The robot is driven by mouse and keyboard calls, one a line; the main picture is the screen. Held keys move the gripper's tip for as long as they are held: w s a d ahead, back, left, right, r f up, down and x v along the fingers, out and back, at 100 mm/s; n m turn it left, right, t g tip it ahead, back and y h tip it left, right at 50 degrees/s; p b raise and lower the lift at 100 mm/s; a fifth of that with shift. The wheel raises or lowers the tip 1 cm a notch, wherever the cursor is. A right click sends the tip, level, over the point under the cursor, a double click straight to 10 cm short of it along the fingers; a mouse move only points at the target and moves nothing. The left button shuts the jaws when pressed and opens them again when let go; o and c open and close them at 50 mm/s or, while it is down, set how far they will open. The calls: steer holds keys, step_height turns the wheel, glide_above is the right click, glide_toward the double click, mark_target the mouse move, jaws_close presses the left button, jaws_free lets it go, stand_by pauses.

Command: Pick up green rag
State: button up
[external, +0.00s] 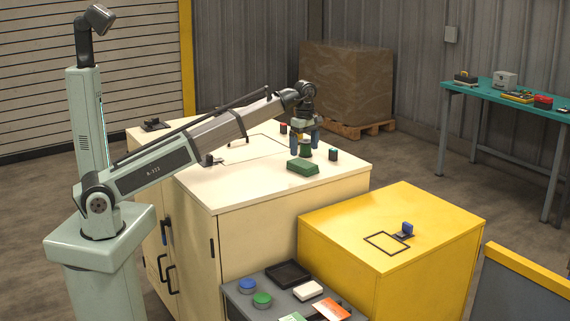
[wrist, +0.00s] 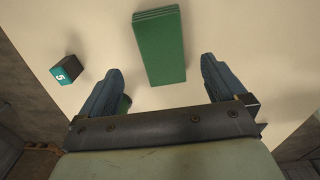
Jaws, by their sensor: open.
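The green rag (external: 302,167) is a folded, flat-topped rectangular stack on the cream cabinet top (external: 235,184). In the wrist view the green rag (wrist: 160,46) lies beyond my fingertips, between their lines, with its long side running away from me. My gripper (external: 305,142) is open and empty above the cabinet, a little behind the rag in the external view. Its two dark blue fingers are apart and do not visibly touch the rag. A small green object (external: 305,149) shows between the fingers in the external view; in the wrist view the left finger partly hides it (wrist: 124,104).
A small dark block (external: 333,154) stands right of the rag; in the wrist view a block marked 5 (wrist: 65,71) is at left. A red-topped item (external: 283,128) stands behind my gripper. A yellow cabinet (external: 340,222) stands lower, in front. The cabinet's front left is clear.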

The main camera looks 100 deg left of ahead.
mark_target(304, 164)
steer(key=shift+w+d+f, duration=0.1)
steer(key=shift+d+f, duration=0.05)
steer(key=shift+f, duration=1.6)
steer(key=shift+d+f, duration=0.1)
steer(key=shift+f, duration=1.65)
steer(key=shift+c, duration=0.5)
steer(key=c, duration=1)
